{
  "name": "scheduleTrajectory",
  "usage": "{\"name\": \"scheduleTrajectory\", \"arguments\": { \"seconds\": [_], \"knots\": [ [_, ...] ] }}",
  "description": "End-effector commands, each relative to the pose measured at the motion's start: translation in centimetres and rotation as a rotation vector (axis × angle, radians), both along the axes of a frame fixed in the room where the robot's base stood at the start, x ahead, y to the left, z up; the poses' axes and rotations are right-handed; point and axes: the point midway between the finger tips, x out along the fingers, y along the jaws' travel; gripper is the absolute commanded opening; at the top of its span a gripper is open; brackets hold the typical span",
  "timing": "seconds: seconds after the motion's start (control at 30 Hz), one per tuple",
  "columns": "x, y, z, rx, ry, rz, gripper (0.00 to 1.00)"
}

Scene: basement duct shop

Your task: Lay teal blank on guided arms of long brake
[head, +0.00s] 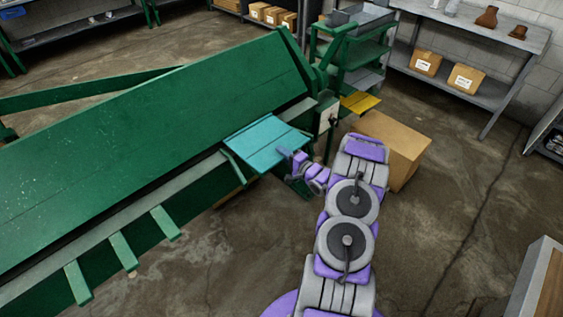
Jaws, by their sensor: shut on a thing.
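The teal blank (262,145) is a flat, bright sheet at the right end of the long green brake (150,150). My gripper (290,158) is shut on the blank's right edge. The blank lies over or just above the arms near that end; I cannot tell whether it touches them. A green arm (236,167) shows along its left edge. Several other guided arms (122,250) stick out from the brake's front at lower left, and they are bare. The blank's underside and the far finger are hidden.
A cardboard box (395,150) stands on the floor just right of my arm. A yellow plate (360,103) sticks out beyond the brake's end, by a green shelf cart (350,60). A grey bench (480,40) stands at the back right. The floor in front is clear.

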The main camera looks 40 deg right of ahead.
Motion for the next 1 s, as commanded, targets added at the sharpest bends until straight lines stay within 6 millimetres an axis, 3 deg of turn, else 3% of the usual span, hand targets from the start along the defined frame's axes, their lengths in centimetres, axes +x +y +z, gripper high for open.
{"name": "scheduleTrajectory", "arguments": {
  "seconds": [0.13, 0.4, 0.67, 1.0],
  "knots": [
    [0.2, 0.3, -0.5, -0.001, -0.001, -0.001, 0.0],
    [0.2, 0.5, -3.5, -0.003, -0.001, 0.0, 0.0],
    [0.2, 0.5, -3.4, -0.002, 0.0, 0.0, 0.0],
    [0.1, 0.5, -4.8, 0.003, 0.007, -0.001, 0.0]
  ]
}}
